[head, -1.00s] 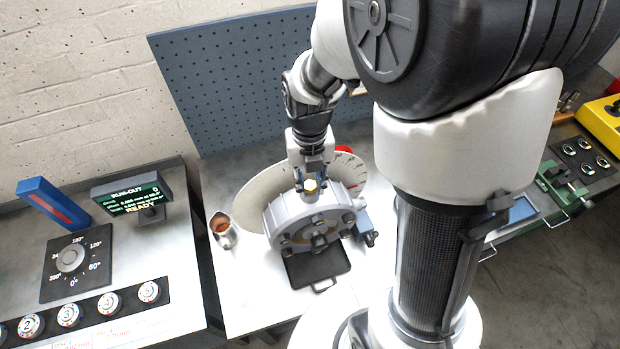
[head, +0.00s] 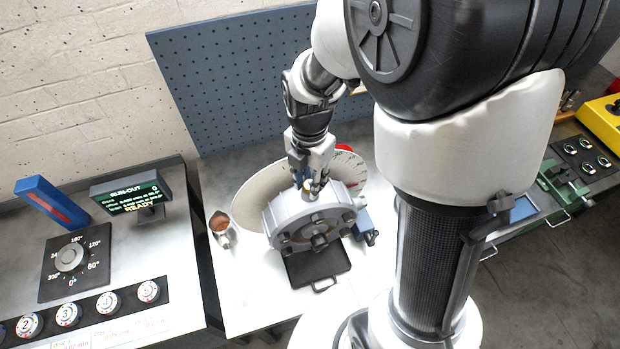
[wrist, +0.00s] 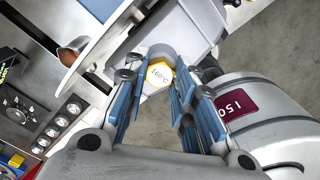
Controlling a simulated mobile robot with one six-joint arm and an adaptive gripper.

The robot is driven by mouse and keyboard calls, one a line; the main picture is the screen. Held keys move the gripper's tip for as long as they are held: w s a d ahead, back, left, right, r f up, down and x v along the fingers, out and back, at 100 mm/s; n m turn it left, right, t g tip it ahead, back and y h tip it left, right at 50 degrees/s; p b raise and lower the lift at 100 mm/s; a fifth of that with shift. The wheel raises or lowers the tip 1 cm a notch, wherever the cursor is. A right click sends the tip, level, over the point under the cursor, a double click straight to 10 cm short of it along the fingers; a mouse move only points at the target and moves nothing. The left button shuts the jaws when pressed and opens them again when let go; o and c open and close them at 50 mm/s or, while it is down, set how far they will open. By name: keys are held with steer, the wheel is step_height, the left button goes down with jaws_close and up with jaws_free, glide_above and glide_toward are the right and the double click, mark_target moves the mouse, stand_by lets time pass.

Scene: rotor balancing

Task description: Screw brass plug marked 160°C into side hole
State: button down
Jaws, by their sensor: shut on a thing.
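The brass plug (wrist: 158,74) shows in the wrist view as a yellow hex head with a pale face marked 160°C. My gripper (head: 311,187) points down at the top of the grey round rotor housing (head: 292,212) in the head view. In the wrist view its blue-padded fingers (wrist: 157,85) are on both sides of the plug and shut on it. The side hole is hidden under the plug and fingers, so I cannot tell how deep the plug sits.
The run-out display (head: 135,191) reads READY.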

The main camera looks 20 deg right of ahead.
steer(key=m, duration=0.9)
steer(key=m, duration=1)
steer(key=shift+f+m+b, duration=0.1)
steer(key=shift+m+b, duration=0.2)
steer(key=shift+m, duration=0.1)
steer(key=m, duration=0.5)
steer(key=shift+m, duration=1.2)
